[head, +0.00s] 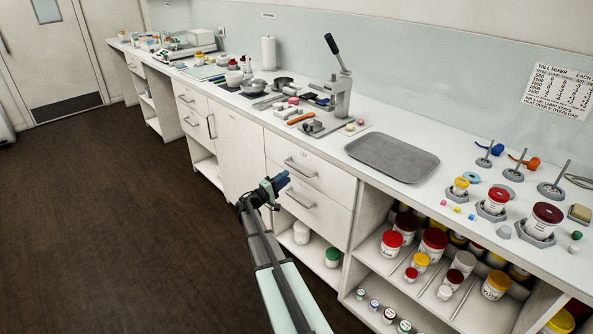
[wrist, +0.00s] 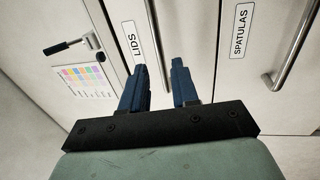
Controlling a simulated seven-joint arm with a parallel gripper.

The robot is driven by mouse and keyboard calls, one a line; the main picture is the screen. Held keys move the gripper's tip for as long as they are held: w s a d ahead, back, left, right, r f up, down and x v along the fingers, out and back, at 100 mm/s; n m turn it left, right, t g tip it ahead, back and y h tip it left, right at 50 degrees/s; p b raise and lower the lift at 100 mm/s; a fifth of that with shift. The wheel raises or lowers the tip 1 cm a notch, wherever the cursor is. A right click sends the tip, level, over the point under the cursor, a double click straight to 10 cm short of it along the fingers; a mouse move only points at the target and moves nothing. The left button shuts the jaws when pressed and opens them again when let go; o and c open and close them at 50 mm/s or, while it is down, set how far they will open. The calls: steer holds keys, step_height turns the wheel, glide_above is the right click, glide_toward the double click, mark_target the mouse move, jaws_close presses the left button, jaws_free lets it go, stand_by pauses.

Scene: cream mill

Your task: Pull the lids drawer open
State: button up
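The lids drawer (wrist: 187,30) shows in the wrist view with a white "LIDS" label (wrist: 131,40) and a metal bar handle (wrist: 153,35). Its front looks flush and shut. My gripper (wrist: 160,88) is open, with its two blue fingers apart. The handle runs down the picture into the gap between them. I cannot tell how deep it sits there or whether a finger touches it. In the head view my gripper (head: 276,184) is in front of the two stacked drawers, just left of their handles.
A second drawer, labelled "SPATULAS" (wrist: 239,30), has its own bar handle (wrist: 292,45) to the right in the wrist view. In the head view a grey tray (head: 392,156) and a lever press (head: 338,100) stand on the counter. The brown floor (head: 120,200) on the left is clear.

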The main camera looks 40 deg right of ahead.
mark_target(297, 169)
steer(key=d, duration=0.3)
steer(key=d+r, duration=0.1)
steer(key=d, duration=0.3)
steer(key=shift+d+r, duration=0.2)
jaws_close()
stand_by(0.4)
